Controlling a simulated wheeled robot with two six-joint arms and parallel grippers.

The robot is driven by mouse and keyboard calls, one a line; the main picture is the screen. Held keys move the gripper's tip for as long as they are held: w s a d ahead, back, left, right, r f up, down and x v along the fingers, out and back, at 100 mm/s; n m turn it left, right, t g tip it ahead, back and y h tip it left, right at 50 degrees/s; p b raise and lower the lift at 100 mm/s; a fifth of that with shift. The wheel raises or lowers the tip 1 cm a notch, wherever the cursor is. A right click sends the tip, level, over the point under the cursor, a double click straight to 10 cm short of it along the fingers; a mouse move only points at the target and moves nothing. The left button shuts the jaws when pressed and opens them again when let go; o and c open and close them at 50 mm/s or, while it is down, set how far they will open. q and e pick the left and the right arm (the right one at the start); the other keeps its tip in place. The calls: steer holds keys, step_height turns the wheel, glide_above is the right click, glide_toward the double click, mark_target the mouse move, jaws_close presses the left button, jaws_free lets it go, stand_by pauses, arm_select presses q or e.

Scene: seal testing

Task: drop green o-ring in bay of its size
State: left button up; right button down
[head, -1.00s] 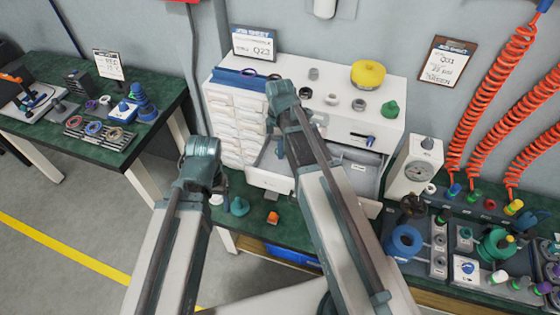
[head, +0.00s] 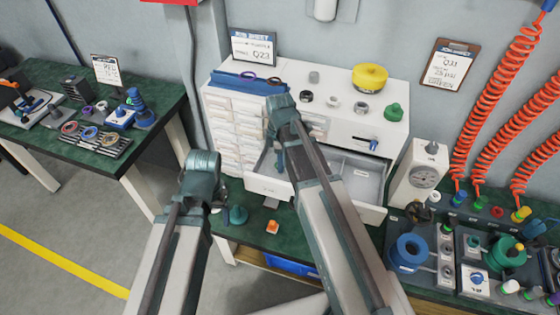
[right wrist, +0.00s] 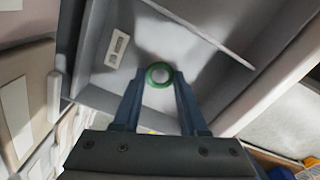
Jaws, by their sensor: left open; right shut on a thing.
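The green o-ring (right wrist: 159,74) is between the fingertips of my right gripper (right wrist: 158,82), which is shut on it. In the right wrist view it is over the grey floor of the open drawer (right wrist: 98,62). A thin divider (right wrist: 205,32) splits the drawer, and a small label (right wrist: 117,48) lies on the floor of the bay under the ring. In the head view, my right gripper (head: 277,165) points down into the left part of the drawer (head: 372,176); the ring is not discernible there. My left gripper (head: 208,203) is open, left of the drawer; its fingertips are poorly visible.
A gauge (head: 418,172) stands right of the drawer.

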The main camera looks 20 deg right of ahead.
steer(key=shift+f+b, duration=0.35)
steer(key=shift+f, duration=0.15)
steer(key=shift+r, duration=0.1)
steer(key=shift+c, duration=2.2)
jaws_free()
steer(key=shift+s, duration=0.1)
step_height(320, 180, up, 13)
steer(key=p, duration=1.4)
steer(key=s+a+m+h, duration=0.1)
steer(key=s+a+m, duration=1)
steer(key=s, duration=0.3)
steer(key=shift+s+r+m+b, duration=0.15)
steer(key=shift+s+m+b, duration=0.15)
steer(key=shift+s+m, duration=0.1)
steer(key=shift+a, duration=0.1)
